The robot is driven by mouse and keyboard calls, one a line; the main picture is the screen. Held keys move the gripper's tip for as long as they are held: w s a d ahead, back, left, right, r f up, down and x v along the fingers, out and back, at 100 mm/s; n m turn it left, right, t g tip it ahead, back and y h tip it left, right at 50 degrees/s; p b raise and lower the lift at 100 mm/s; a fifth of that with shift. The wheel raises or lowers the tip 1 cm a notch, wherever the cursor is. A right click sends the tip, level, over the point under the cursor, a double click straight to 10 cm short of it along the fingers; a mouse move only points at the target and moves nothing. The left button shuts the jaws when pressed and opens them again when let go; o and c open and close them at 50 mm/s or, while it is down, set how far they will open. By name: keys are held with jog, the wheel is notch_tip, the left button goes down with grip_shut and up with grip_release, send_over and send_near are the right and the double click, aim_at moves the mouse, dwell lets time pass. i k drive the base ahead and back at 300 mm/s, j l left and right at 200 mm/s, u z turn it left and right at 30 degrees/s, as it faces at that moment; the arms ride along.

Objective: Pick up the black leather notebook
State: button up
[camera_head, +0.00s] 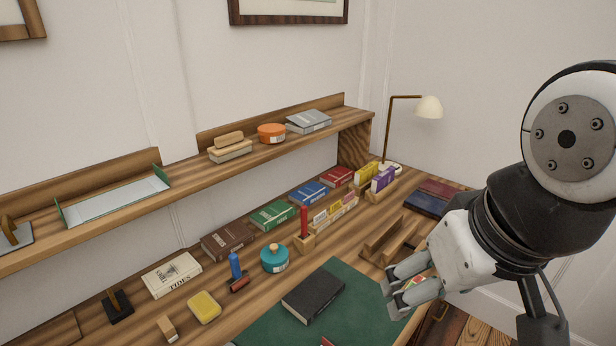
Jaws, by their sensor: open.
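The black leather notebook (314,295) lies flat on a green desk mat (359,316), near the front of the wooden desk. My gripper (392,293) comes in from the right and hangs over the right part of the mat. It is open, with its two pale fingers apart, and it is to the right of the notebook. A clear gap shows between the fingers and the notebook. A small multicoloured object (413,283) shows beside the fingers, partly hidden by them. I cannot tell whether it touches them.
A teal jar (274,258), a row of books including a green one (272,214), and a wooden card holder (333,216) stand behind the notebook. A wooden rack (388,239) is right of them. A yellow block (204,307) lies left. A raised shelf (190,183) runs along the wall.

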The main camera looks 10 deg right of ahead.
aim_at(308, 299)
jog(key=i+l+u, duration=0.1)
jog(key=u, duration=0.35)
jog(key=l+u, duration=0.3)
jog(key=u, duration=0.15)
jog(key=l+u, duration=0.25)
jog(key=u, duration=0.2)
